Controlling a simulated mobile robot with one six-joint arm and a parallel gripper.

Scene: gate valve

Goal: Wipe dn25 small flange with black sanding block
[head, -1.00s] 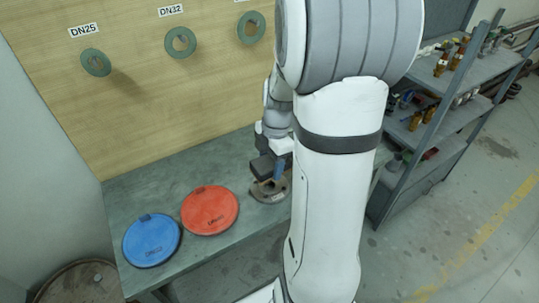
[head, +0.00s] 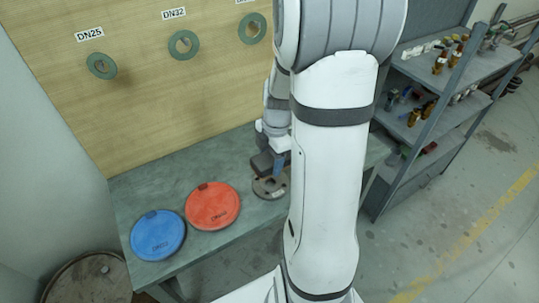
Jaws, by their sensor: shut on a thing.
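A round brown-grey flange (head: 272,188) lies flat on the grey workbench (head: 208,164), just left of my arm. Its label is too small to read, so I cannot confirm it is the DN25 one. My gripper (head: 268,166) is at the flange's back edge, dark and small in the head view, partly hidden by my own arm. A dark block-like shape (head: 261,163) shows at the gripper, with a blue part (head: 281,168) beside it. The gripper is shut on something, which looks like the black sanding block. I cannot tell whether it touches the flange.
A red disc (head: 212,205) and a blue disc (head: 158,235) lie on the bench left of the flange. Green rings hang on the wooden board, one under the DN25 label (head: 90,33). A shelf with small parts (head: 432,100) stands right. A barrel (head: 88,280) stands front left.

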